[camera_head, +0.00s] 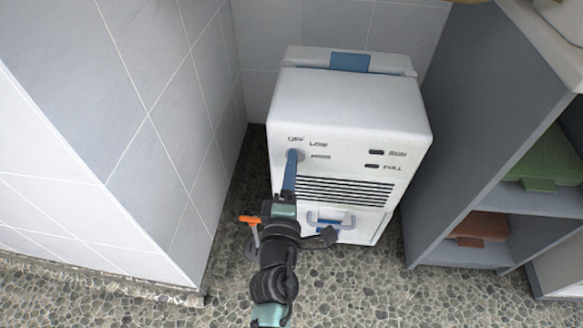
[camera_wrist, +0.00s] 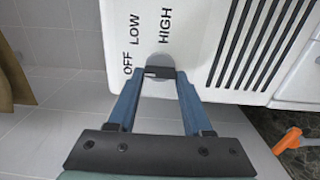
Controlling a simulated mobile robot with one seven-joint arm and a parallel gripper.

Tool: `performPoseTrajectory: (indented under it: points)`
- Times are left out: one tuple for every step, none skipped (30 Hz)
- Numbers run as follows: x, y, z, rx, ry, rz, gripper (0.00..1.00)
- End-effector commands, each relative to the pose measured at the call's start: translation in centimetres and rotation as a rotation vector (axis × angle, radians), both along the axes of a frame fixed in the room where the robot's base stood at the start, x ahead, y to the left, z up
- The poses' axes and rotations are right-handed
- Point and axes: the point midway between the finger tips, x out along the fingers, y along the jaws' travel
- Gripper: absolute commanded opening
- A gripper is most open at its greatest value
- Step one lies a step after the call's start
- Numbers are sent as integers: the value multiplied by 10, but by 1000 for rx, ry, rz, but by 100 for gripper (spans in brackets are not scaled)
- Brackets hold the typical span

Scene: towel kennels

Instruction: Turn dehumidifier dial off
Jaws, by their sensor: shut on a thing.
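The dehumidifier (camera_head: 350,105) is a white box on the pebbled floor, with dark vent slats and a dial on the upper left of its front. In the wrist view, the round grey dial (camera_wrist: 160,60) sits on the white panel (camera_wrist: 205,25) below the printed words OFF, LOW and HIGH. My gripper (camera_head: 292,154) reaches up to the dial from below. In the wrist view, the blue fingers of my gripper (camera_wrist: 158,73) close together at the dial, their dark tips shut on it. The tips cover part of the dial, so its setting cannot be read.
A tiled wall (camera_head: 150,90) stands close on the left. A grey shelf unit (camera_head: 470,130) stands on the right, with a green folded towel (camera_head: 548,160) and a brown one (camera_head: 478,228). A handled tray front (camera_head: 345,220) is low on the dehumidifier.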

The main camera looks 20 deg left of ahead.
Motion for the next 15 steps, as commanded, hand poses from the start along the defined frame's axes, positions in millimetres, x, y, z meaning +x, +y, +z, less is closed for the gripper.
performPoseTrajectory:
  points:
    - [-1, 0, -1, -7, -1, 1, 0]
    - [-1, 0, -1, -8, -1, 1, 0]
    - [-1, 0, -1, -9, -2, 1, 0]
    - [-1, 0, -1, -10, -2, 1, 0]
    - [-1, 0, -1, -10, -2, 1, 0]
    - [-1, 0, -1, -10, -2, 1, 0]
    - [-1, 0, -1, -10, -2, 1, 0]
    - [-1, 0, -1, -10, -2, 1, 0]
    - [-1, 0, -1, -10, -2, 1, 0]
    - [-1, 0, -1, -10, -2, 1, 0]
    - [-1, 0, -1, -10, -2, 1, 0]
    - [-1, 0, -1, -10, -2, 1, 54]
    - [-1, 0, -1, -10, -2, 1, 59]
    - [0, 0, -1, -9, -2, 1, 64]
    - [0, 0, -1, -9, -2, 1, 72]
